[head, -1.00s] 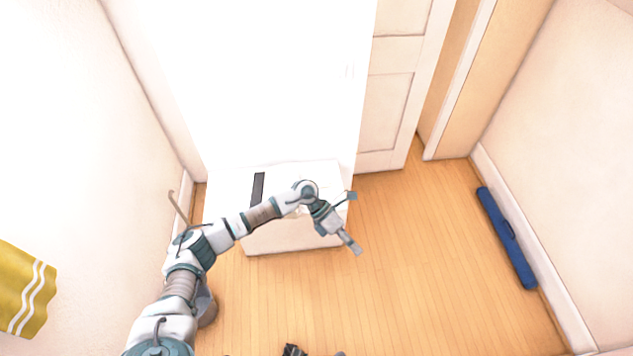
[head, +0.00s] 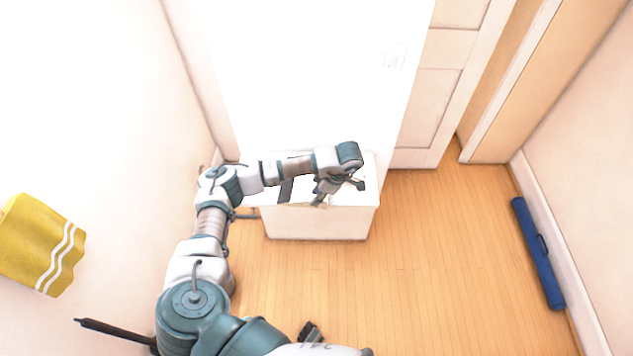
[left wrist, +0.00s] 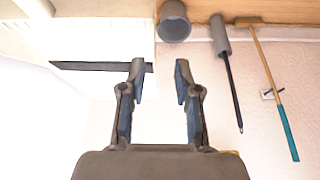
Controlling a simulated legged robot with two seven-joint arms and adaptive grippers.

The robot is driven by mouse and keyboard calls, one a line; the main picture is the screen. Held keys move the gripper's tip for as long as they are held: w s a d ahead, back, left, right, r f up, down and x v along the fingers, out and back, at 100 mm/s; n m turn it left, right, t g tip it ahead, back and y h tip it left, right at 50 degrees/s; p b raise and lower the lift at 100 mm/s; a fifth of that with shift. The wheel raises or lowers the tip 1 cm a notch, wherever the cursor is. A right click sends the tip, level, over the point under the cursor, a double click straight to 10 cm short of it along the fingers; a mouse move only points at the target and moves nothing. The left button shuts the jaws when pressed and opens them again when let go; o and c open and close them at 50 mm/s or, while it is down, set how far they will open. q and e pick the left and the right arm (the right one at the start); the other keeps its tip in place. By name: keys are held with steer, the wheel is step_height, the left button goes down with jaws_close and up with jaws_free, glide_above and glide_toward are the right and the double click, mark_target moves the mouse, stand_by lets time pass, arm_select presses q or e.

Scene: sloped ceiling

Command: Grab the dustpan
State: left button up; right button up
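I cannot make out a dustpan for certain. A dark flat bar (head: 286,188) lies on the white box (head: 322,222); it also shows in the left wrist view (left wrist: 75,66). A long black-handled tool with a grey cylindrical end (left wrist: 221,36) shows at upper right in the left wrist view, beside a grey bucket (left wrist: 174,22). My left gripper (head: 341,193) is over the right part of the box top. Its fingers are apart with nothing between them in the left wrist view (left wrist: 159,66). A dark part (head: 310,332) at the bottom may be my right gripper; its state is unclear.
A wood-and-teal pole (left wrist: 271,85) stands near the wall. A long blue case (head: 538,254) lies along the right wall. A yellow cloth (head: 40,245) hangs on the left wall. A panelled door (head: 430,105) is behind. The wooden floor right of the box is clear.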

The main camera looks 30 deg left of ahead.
mark_target(305, 206)
arm_select(q)
steer(key=x, duration=0.3)
steer(key=w+x, duration=0.1)
steer(key=x, duration=0.1)
steer(key=shift+s+a+f, duration=0.15)
steer(key=shift+a, duration=0.25)
steer(key=shift+s+f, duration=0.1)
steer(key=shift+f, duration=0.3)
steer(key=shift+d, duration=0.25)
steer(key=shift+a+f, duration=0.15)
steer(key=shift+a, duration=0.1)
jaws_close()
steer(key=shift+a, duration=0.3)
